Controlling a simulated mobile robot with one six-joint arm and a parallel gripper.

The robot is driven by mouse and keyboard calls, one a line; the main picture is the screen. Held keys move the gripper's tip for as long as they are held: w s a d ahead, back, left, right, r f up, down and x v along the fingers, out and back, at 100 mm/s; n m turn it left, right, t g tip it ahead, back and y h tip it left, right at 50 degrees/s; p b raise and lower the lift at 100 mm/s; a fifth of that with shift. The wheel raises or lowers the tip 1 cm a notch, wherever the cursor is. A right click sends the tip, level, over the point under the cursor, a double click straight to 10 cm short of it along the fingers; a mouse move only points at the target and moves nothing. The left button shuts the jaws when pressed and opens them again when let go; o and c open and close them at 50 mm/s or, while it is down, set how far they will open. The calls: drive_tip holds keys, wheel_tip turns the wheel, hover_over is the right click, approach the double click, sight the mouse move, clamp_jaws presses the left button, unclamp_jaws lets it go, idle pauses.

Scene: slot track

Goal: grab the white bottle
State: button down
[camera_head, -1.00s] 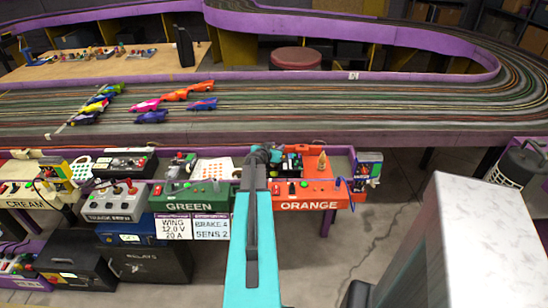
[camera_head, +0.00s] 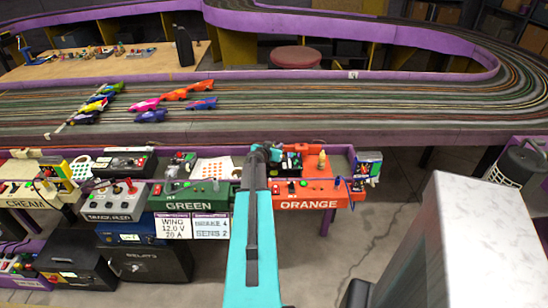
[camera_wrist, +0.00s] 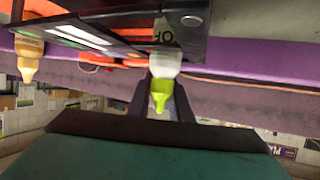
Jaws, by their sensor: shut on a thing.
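The white bottle (camera_wrist: 165,66) has a pale body and a lime-green pointed tip. In the wrist view it hangs tip-down in the picture, between the two dark fingers of my gripper (camera_wrist: 162,95). My gripper is shut on it. In the head view my gripper (camera_head: 265,153) is at the purple-edged shelf, between the green and orange control boxes. My own arm hides most of it there, and I cannot make out the bottle in that view.
An amber bottle (camera_head: 321,161) stands on the shelf to the right; it also shows in the wrist view (camera_wrist: 28,58). The orange box (camera_head: 308,204) and green box (camera_head: 190,205) flank my arm. The slot track (camera_head: 300,105) lies behind. A white-topped block (camera_head: 490,230) is at right.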

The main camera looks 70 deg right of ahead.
drive_tip(key=shift+r, duration=0.15)
wheel_tip(320, 180, up, 10)
drive_tip(key=b, duration=0.1)
idle(0.7)
idle(0.5)
